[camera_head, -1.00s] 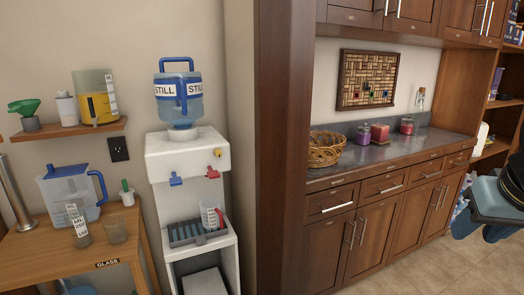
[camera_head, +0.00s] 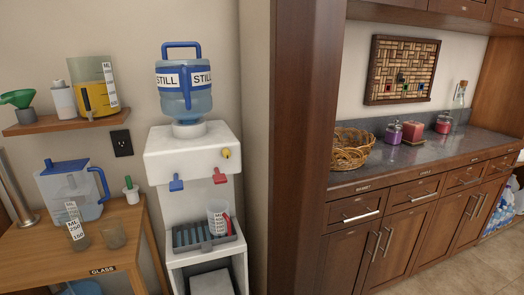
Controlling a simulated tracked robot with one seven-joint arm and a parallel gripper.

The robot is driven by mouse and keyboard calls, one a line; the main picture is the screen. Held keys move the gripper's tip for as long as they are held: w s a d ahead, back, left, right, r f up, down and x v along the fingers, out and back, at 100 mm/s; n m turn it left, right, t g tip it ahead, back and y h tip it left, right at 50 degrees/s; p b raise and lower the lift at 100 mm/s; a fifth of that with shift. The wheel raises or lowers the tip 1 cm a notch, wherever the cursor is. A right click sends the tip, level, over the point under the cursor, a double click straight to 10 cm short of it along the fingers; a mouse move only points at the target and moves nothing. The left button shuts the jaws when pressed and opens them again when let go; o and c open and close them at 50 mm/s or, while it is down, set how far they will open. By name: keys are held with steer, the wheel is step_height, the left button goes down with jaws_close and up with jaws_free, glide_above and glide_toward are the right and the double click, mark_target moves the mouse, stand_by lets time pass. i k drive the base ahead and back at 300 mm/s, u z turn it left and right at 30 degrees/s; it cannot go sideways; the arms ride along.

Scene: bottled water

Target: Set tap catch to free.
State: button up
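A white water dispenser (camera_head: 190,158) stands against the wall with a STILL water bottle (camera_head: 184,90) upright on top. On its front are a blue tap (camera_head: 176,185) on the left and a red tap (camera_head: 219,176) on the right. A small yellow knob-like part (camera_head: 226,153) sits above the red tap; it may be the tap catch, but its setting is too small to tell. A clear measuring jug with a red handle (camera_head: 217,220) stands on the grey drip tray (camera_head: 190,241). My gripper is not in view.
A wooden table (camera_head: 130,232) at left holds a blue-lidded filter jug (camera_head: 72,190) and small containers. A brown wooden panel (camera_head: 300,150) and a counter (camera_head: 400,160) stand right of the dispenser.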

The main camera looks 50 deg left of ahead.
mark_target(226, 152)
steer(key=u, duration=0.2)
steer(key=k, duration=1)
steer(key=u, duration=1.85)
steer(key=i, duration=1)
steer(key=u, duration=0.05)
